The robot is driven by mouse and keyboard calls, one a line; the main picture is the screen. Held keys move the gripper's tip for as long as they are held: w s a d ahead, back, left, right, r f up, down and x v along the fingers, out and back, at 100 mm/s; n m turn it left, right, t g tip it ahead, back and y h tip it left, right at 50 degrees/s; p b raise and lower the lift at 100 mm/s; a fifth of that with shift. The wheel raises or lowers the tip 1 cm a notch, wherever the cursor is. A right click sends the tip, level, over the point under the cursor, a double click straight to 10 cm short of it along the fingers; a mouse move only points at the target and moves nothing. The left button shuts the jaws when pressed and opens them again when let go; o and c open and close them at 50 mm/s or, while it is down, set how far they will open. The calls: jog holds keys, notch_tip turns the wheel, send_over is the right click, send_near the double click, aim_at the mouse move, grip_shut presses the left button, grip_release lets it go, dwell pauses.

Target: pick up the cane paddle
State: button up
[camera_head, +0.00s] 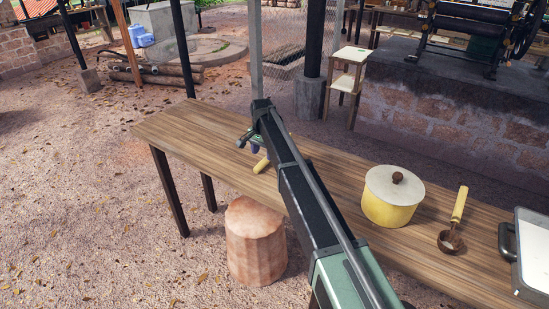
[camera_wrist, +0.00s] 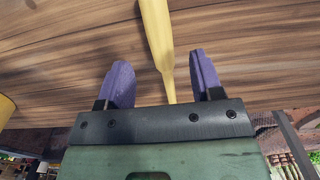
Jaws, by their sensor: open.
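The cane paddle (camera_wrist: 157,38) is a long yellow piece lying on the wooden table. In the wrist view it runs from the top edge down between my fingers, narrowing toward the gripper body. In the head view only a short yellow end of the cane paddle (camera_head: 262,165) shows beside my arm; the rest is hidden behind the arm. My gripper (camera_wrist: 163,82) is open, with one purple finger on each side of the paddle and a gap on both sides. In the head view my gripper (camera_head: 250,145) is over the table's left part, mostly hidden by the arm.
On the wooden table (camera_head: 185,130) to the right of my arm stand a yellow pot with a white lid (camera_head: 393,197), a ladle (camera_head: 453,222) with a yellow handle, and a white-filled tray (camera_head: 533,250). A round stump (camera_head: 254,240) stands in front. The table's left end is clear.

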aim_at(263, 160)
notch_tip(263, 160, down, 5)
jog(key=b, duration=0.4)
jog(key=shift+f+b, duration=0.15)
jog(key=shift+b, duration=0.15)
jog(key=shift+r, duration=0.2)
jog(key=c, duration=1)
jog(key=shift+r+p, duration=0.15)
jog(key=shift+p, duration=0.2)
